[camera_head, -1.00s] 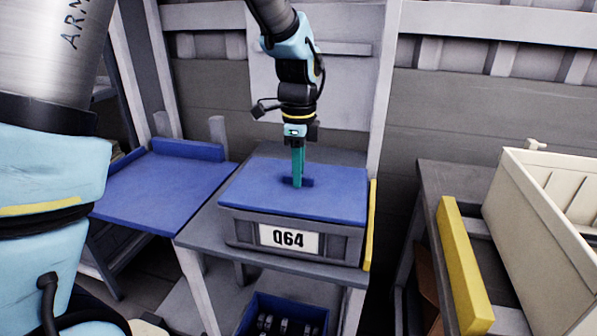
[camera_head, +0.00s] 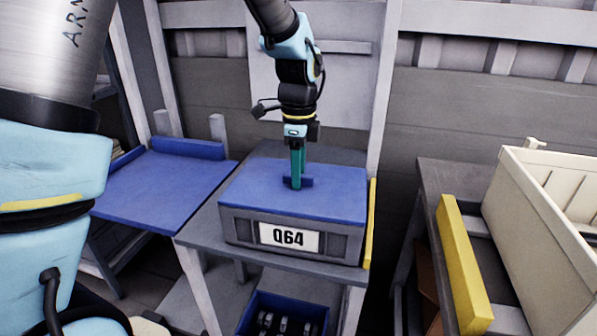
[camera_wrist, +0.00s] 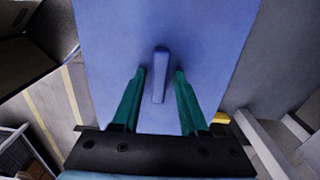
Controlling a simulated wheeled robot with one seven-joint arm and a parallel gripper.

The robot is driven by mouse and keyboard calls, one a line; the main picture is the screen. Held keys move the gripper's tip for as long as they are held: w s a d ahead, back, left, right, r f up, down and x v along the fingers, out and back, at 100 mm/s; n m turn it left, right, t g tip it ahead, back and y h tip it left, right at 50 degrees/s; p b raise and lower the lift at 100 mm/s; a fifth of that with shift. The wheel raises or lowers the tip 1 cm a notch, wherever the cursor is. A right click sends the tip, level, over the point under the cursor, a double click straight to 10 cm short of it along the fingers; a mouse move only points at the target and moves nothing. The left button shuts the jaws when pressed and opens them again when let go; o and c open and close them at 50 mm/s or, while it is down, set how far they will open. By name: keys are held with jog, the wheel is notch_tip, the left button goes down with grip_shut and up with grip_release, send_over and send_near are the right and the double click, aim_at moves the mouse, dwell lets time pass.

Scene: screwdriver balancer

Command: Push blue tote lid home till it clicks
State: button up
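The blue lid (camera_head: 335,195) lies flat on the grey tote (camera_head: 343,245) marked Q64. Its front edge sits level with the tote's rim, with no clear gap. A small upright blue handle (camera_head: 308,182) stands on the lid; it also shows in the wrist view (camera_wrist: 160,75). My gripper (camera_head: 297,185) points straight down over the lid. Its green fingers stand on either side of the handle, with a gap on both sides, so it is open and holds nothing. Whether the fingertips touch the lid I cannot tell.
The tote stands on a grey bench (camera_head: 205,245) with a yellow strip (camera_head: 370,225) at its right. A blue-topped stand (camera_head: 160,190) is at left. A blue bin (camera_head: 285,315) sits below. A cream crate (camera_head: 545,215) is at right.

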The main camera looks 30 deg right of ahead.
jog(key=shift+o, duration=0.8)
notch_tip(320, 180, up, 11)
jog(key=b, duration=0.1)
jog(key=shift+a+f, duration=0.1)
jog(key=shift+f, duration=0.05)
